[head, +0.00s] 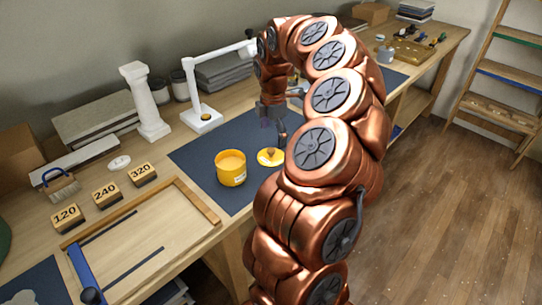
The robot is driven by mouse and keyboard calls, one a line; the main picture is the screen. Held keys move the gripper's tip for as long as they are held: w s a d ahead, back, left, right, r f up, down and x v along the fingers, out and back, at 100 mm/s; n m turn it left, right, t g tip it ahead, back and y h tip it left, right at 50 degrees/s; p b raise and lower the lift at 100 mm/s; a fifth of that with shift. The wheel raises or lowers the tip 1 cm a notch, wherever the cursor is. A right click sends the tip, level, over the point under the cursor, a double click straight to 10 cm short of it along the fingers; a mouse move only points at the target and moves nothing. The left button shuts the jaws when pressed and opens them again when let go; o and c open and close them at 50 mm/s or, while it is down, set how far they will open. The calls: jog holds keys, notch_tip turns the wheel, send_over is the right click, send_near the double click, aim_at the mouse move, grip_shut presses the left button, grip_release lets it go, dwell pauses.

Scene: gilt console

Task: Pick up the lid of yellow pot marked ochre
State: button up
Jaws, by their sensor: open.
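The yellow pot (231,170) stands without its lid on the dark blue mat (200,156), and its yellow inside shows from above. A small pale label is on its side, too small to read. The yellow lid (268,159) lies on the mat just right of the pot, apart from it, with a brown knob on top. My gripper (275,138) is open and points down above and slightly behind the lid. Nothing shows between its fingers. My copper arm hides the mat to the right of the lid.
A white lamp stand (203,117) and a white column (146,103) stand behind the mat. Blocks marked 120 (68,217), 240 (106,195) and 320 (143,175) sit at left. A wooden frame (190,200) lies in front of them. The mat's left part is clear.

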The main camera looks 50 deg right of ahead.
aim_at(272, 149)
jog(key=shift+s+a+f+p, duration=0.1)
jog(key=shift+f+p, duration=0.1)
jog(key=shift+f, duration=0.75)
jog(key=shift+w+a+f+p, duration=0.15)
jog(key=shift+f+p, duration=0.1)
jog(key=shift+f, duration=0.75)
jog(key=shift+s+a+f+p, duration=0.1)
jog(key=shift+s+f+p, duration=0.1)
jog(key=shift+f, duration=0.75)
grip_shut()
